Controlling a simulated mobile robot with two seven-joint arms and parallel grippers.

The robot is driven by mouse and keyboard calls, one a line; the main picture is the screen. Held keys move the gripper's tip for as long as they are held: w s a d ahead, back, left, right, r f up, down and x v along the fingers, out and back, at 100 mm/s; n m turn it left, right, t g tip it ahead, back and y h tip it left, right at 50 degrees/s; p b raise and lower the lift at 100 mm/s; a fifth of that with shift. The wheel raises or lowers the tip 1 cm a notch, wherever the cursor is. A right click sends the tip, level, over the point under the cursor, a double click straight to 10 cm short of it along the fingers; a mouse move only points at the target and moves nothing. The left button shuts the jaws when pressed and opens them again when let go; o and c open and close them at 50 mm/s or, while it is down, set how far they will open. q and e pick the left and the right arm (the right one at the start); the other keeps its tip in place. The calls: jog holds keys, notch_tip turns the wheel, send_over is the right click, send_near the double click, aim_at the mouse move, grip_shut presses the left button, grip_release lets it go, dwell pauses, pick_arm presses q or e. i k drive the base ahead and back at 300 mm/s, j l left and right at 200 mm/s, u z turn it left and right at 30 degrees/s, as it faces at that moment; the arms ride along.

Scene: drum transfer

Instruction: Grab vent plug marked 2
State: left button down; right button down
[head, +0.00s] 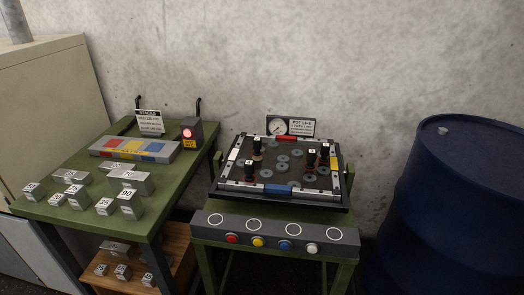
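Several black plugs with small white labelled tops stand on a dark tray with grey rings (228,186). One plug (257,147) is at the back left of the tray. Another plug (249,172) is in front of it. Two more plugs, a nearer one (311,159) and a farther one (325,153), stand close together at the right. The label digits are too small to read, so I cannot tell which plug is marked 2. Neither of my grippers is in view.
A front panel (275,232) has white circles and red, yellow, blue and white buttons. A gauge sign (291,127) stands behind the tray. At the left, a green table (95,222) holds numbered metal blocks and a red lamp (188,132). A blue drum (450,210) stands at the right.

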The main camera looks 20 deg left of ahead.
aim_at(257, 142)
jog(key=i+u, duration=0.2)
jog(key=u, duration=0.7)
